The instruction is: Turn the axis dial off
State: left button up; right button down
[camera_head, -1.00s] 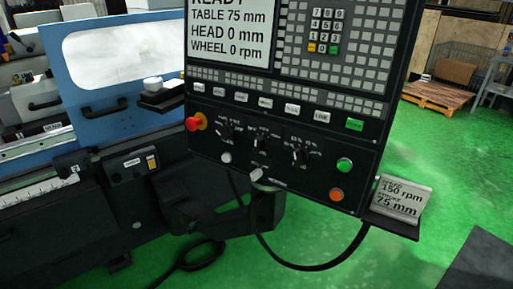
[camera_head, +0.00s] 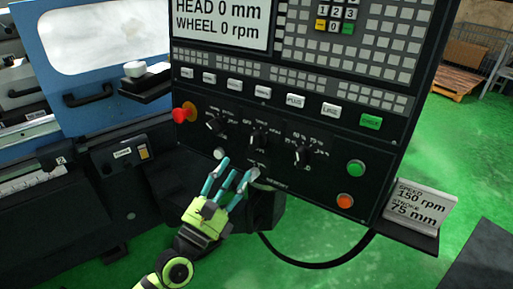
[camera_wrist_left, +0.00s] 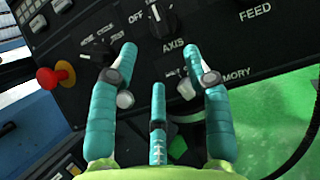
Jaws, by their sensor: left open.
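The axis dial (camera_head: 258,138) is the middle of three black dials on the lower control panel. It also shows at the top of the left wrist view (camera_wrist_left: 163,18), above the word AXIS, with OFF printed to its left. Its white mark seems to lean up and left, but the exact setting is hard to read. My left gripper (camera_head: 236,170) is open and empty, its teal fingers spread just below the dial row and apart from the dial. In the left wrist view the fingers (camera_wrist_left: 165,65) point up toward the panel. My right gripper is not in view.
A red emergency button (camera_head: 184,114) sits left of the dials. A white knob (camera_head: 220,153) is close to my fingers, as is a memory switch (camera_wrist_left: 186,88). Green (camera_head: 356,168) and orange (camera_head: 345,200) buttons are at right. A black cable hangs below the panel.

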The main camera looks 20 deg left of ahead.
aim_at(249, 147)
pick_arm(q)
jog(key=p+x, duration=0.1)
jog(key=x, duration=0.2)
jog(key=r+p+x, duration=0.1)
jog(key=p+x, duration=0.1)
jog(key=x, duration=0.1)
jog(key=shift+d, duration=0.2)
jog(key=shift+w+d+r, duration=0.1)
jog(key=shift+w, duration=0.15)
jog(key=c, duration=1)
